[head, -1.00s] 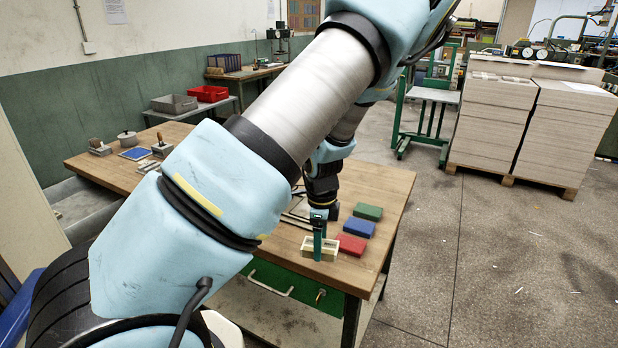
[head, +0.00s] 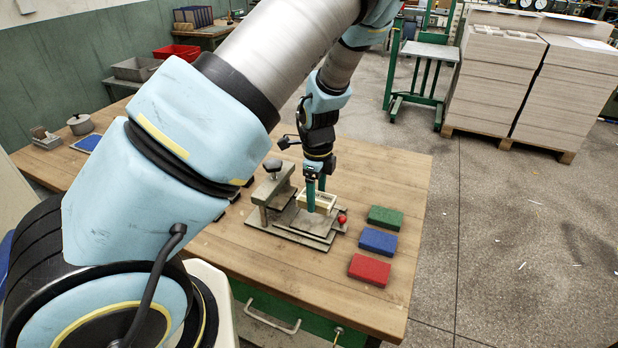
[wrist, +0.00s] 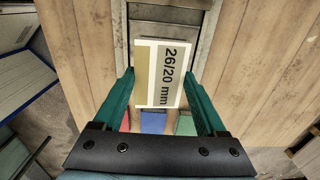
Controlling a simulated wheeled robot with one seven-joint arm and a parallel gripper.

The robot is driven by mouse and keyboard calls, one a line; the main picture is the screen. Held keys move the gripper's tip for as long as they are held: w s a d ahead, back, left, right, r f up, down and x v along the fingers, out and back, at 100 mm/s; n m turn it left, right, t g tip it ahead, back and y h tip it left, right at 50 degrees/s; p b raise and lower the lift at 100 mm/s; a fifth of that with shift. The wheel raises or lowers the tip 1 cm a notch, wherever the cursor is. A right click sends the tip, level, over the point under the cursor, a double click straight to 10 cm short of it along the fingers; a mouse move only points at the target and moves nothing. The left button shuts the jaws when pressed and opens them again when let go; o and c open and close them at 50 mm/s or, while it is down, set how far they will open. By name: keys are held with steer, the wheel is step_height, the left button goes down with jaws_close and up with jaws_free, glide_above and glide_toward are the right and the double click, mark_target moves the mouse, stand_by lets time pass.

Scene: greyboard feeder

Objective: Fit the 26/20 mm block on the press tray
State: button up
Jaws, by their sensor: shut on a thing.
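The cream block marked 26/20 mm (wrist: 170,75) is between the two green fingers of my gripper (wrist: 158,100), with its label facing the wrist camera. In the head view my gripper (head: 316,195) points down, shut on the block (head: 326,201). The block is over the press tray (head: 304,222), a grey metal plate on the press's base. Metal of the press also shows beyond the block in the wrist view (wrist: 168,28). I cannot tell whether the block touches the tray. The block hides part of the tray.
The press's clamp column with a dark knob (head: 273,168) stands left of the block. A small red ball knob (head: 342,219) is at its right. Green (head: 385,217), blue (head: 378,241) and red (head: 369,269) pads lie along the table's (head: 400,180) right side. Bare wood surrounds them.

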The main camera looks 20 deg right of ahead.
mark_target(315, 217)
steer(key=shift+w+f, duration=0.1)
steer(key=shift+w, duration=0.1)
steer(key=shift+f, duration=2.05)
steer(key=shift+f, duration=0.5)
stand_by(0.8)
steer(key=o, duration=1.4)
steer(key=shift+c, duration=0.2)
step_height(315, 217, up, 11)
steer(key=shift+f+b, duration=0.1)
steer(key=shift+b, duration=0.25)
